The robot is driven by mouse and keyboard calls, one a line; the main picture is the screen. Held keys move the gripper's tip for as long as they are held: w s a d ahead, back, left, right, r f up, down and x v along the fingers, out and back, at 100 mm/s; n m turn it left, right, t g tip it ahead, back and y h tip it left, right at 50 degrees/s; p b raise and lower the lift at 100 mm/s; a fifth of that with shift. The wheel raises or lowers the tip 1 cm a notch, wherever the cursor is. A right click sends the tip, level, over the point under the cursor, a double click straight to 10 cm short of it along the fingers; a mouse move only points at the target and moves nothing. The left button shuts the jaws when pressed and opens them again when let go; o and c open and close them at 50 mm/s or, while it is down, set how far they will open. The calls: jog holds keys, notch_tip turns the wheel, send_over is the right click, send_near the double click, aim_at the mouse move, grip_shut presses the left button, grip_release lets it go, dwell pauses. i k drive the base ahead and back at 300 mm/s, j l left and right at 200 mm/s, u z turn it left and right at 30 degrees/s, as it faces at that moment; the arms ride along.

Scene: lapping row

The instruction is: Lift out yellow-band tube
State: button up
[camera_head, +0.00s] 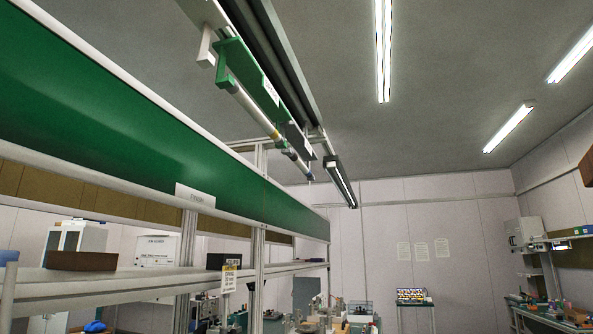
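A slim light-coloured tube (251,109) hangs slanting under an overhead rail at the top centre. A small yellow band (275,134) shows partway along it, with darker, bluish parts farther along. A green bracket (228,68) with a white label is at its near end. Whether this is one tube or several in line is too small to tell. How the far end is held is unclear. My gripper is not in view.
A long green panel (130,140) runs along the left above a pale shelf (110,284) bearing a dark brown box (82,261). A lit lamp bar (340,180) hangs beyond the tube. Cluttered benches stand farther back. Open air lies right of the rail.

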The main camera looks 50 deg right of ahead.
aim_at(236, 91)
jog(key=k+l+z, duration=0.1)
jog(key=k, duration=0.3)
jog(key=k+l, duration=0.25)
jog(key=k, duration=0.15)
jog(key=k+l+z, duration=0.15)
jog(key=k, duration=0.25)
jog(key=i+l+u, duration=0.15)
jog(key=i+l, duration=0.15)
jog(key=i, duration=0.15)
jog(key=i+l+u, duration=0.35)
jog(key=i+l, duration=0.4)
jog(key=i+l+u, duration=0.15)
jog(key=i+l, duration=0.25)
jog(key=i+l+u, duration=0.2)
jog(key=i+l, duration=0.15)
jog(key=l, duration=0.2)
jog(key=i+l+u, duration=0.15)
jog(key=i+l, duration=0.15)
jog(key=l, duration=0.2)
